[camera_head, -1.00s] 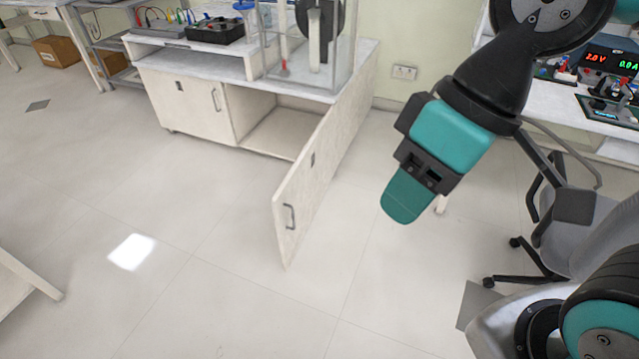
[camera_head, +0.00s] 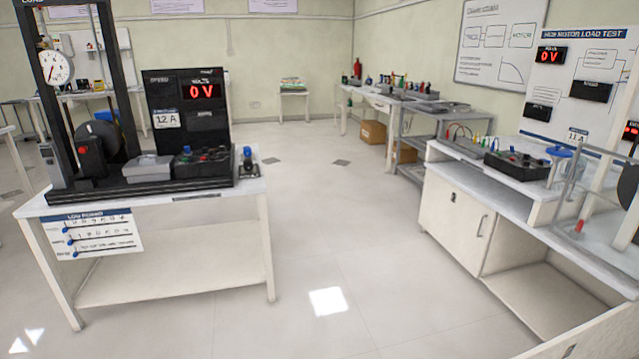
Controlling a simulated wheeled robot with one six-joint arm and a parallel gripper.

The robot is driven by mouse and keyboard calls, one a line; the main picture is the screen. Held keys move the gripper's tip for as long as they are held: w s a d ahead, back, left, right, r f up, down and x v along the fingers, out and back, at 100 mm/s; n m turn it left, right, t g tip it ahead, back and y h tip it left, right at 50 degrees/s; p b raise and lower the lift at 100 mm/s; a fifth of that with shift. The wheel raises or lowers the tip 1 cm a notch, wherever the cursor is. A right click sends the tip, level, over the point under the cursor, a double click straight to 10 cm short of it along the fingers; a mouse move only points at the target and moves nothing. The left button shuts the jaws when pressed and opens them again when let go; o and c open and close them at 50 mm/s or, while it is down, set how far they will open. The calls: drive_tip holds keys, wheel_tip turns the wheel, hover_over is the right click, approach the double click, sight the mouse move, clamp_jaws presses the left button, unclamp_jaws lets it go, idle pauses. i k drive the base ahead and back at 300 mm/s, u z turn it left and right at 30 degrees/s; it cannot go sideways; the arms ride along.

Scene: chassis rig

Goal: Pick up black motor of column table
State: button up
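A white table (camera_head: 170,199) stands at the left with a rig of two tall black columns (camera_head: 110,75) and a dial gauge (camera_head: 55,68). Low between the columns is a dark round body (camera_head: 104,138) that looks like a black motor. A black box with a red switch (camera_head: 92,158) stands in front of it and hides part of it. My gripper and arm are not in view.
A black panel reading 0 V (camera_head: 188,108) stands on the same table. An open cabinet bench (camera_head: 455,212) fills the right side. A grey shelf (camera_head: 428,122) and a cardboard box (camera_head: 373,132) stand farther back. The floor (camera_head: 330,240) between table and bench is clear.

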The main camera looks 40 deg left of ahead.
sight(249, 168)
drive_tip(key=u, duration=2.05)
drive_tip(key=i, duration=1.95)
drive_tip(key=z, duration=0.15)
drive_tip(key=i, duration=2.2)
drive_tip(key=z, duration=0.45)
